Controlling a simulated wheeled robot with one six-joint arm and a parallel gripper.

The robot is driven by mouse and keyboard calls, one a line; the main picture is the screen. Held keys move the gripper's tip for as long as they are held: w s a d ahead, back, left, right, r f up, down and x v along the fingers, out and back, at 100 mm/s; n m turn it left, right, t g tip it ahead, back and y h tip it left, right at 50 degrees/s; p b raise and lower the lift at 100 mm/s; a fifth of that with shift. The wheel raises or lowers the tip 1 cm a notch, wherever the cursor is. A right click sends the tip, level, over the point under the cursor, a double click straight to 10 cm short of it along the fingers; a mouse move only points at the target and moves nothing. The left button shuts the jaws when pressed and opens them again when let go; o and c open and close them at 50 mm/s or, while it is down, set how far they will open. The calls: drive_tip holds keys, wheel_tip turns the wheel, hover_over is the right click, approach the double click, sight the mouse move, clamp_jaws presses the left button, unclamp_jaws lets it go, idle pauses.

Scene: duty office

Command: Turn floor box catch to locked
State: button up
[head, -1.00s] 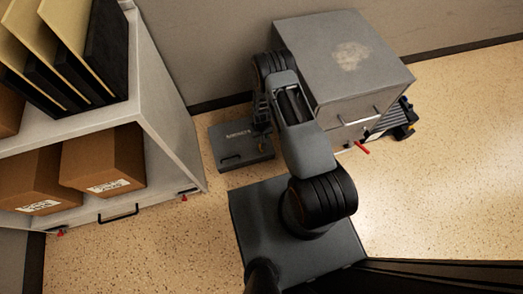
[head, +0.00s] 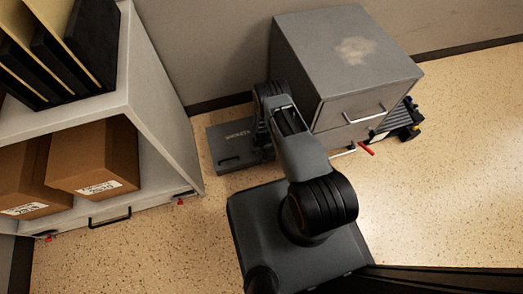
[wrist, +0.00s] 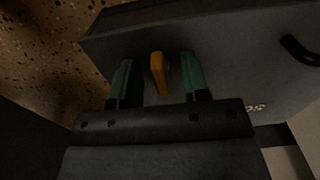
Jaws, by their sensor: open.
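The floor box (head: 224,148) is a flat dark grey case with lettering and a black handle, lying on the floor between the shelf unit and the grey cabinet. In the wrist view its grey side (wrist: 225,50) fills the upper middle. The catch (wrist: 158,72) is a small orange lever on that side, standing roughly upright in the picture. My gripper (wrist: 158,80) is open, with one green-tipped finger on each side of the catch and a gap on both sides. In the head view my arm hides the catch and most of my gripper.
A grey cabinet (head: 345,62) stands close on the right, with a red-tipped lever (head: 366,149) low at its front. A shelf unit (head: 160,130) with brown boxes (head: 97,160) is on the left. Speckled floor (head: 450,190) is clear at the right.

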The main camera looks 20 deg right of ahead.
drive_tip(key=shift+c, duration=0.4)
clamp_jaws()
drive_tip(key=shift+f+m, duration=0.1)
drive_tip(key=shift+m, duration=0.2)
drive_tip(key=m+b, duration=0.2)
drive_tip(key=m, duration=0.2)
drive_tip(key=shift+w, duration=0.1)
drive_tip(key=m+b, duration=0.1)
drive_tip(key=m, duration=0.3)
drive_tip(key=shift+a+b, duration=0.1)
drive_tip(key=shift+b, duration=0.2)
drive_tip(key=m+b, duration=0.1)
drive_tip(key=m, duration=0.4)
drive_tip(key=shift+w, duration=0.1)
drive_tip(key=m+b, duration=0.1)
drive_tip(key=m, duration=0.3)
drive_tip(key=shift+w+m, duration=0.1)
drive_tip(key=shift+m, duration=0.2)
